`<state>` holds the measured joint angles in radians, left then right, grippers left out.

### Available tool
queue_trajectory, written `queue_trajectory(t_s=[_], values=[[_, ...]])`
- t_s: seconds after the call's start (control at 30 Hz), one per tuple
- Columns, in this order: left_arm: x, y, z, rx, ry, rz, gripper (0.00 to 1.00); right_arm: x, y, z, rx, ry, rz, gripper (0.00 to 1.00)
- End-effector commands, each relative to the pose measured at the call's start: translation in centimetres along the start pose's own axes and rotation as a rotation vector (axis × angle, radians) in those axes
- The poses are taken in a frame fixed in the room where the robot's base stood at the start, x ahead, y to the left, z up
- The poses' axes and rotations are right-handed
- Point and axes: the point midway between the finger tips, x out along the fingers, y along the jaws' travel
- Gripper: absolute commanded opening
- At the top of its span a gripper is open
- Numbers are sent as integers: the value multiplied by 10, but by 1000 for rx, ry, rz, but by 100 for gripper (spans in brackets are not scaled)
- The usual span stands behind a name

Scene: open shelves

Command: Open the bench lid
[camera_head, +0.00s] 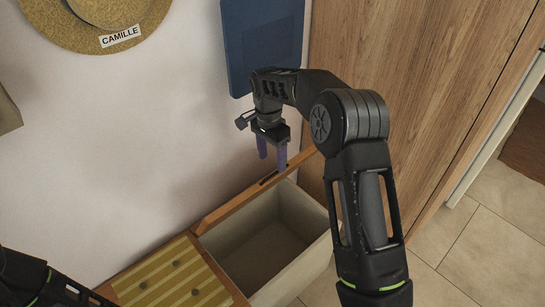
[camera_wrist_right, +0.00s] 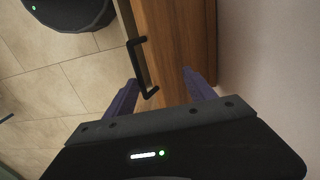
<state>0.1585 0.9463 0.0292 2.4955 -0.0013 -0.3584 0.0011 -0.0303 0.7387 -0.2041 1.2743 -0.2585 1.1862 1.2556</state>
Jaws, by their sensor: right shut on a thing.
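The bench lid (camera_head: 235,202) is a wooden panel standing up along the wall side of the open bench compartment (camera_head: 255,240). The pale inside of the compartment is uncovered. A dark handle (camera_wrist_right: 142,68) shows on the lid's wooden face in the right wrist view, and the lid (camera_wrist_right: 180,45) runs between the fingers there. My right gripper (camera_head: 272,158), with purple fingers, is at the lid's upper edge near the handle, shut on the lid. Whether a finger also touches the handle is unclear. Only dark links of my left arm show at the lower left; its gripper is out of view.
A striped yellow cushion seat (camera_head: 175,280) lies left of the compartment. A white wall stands behind, with a straw hat (camera_head: 95,35) labelled CAMILLE and a blue panel (camera_head: 262,40). A wooden panel (camera_head: 420,80) rises at the right. Tiled floor (camera_head: 490,250) is clear at lower right.

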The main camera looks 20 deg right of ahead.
Motion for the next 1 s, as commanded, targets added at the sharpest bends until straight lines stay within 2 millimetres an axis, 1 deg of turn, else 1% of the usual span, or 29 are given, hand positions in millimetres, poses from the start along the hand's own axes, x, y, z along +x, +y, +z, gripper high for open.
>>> queue_trajectory(t_s=[0.03, 0.27, 0.43, 0.57, 0.8, 0.9, 1.0], values=[[1, 0, 0, 0, 0, 0, 22, 5, -7, 6, -6, -7, -15, 31], [1, 0, 0, 0, 0, 0, 22, 5, -7, 6, -5, -7, -16, 31], [2, -1, 0, 0, 0, 0, 22, -3, -7, 6, -6, -5, -17, 31], [2, -1, 0, 0, 0, 0, 22, -20, -6, 6, -7, -4, -18, 31], [1, -1, 0, 0, 0, 0, 22, -64, 0, 4, -3, 0, -14, 31], [1, 0, 0, 0, 0, 0, 22, -75, 2, 3, -2, 0, -10, 31], [1, 0, 0, 0, 0, 0, 22, -80, 3, 3, -1, 1, -8, 31]])
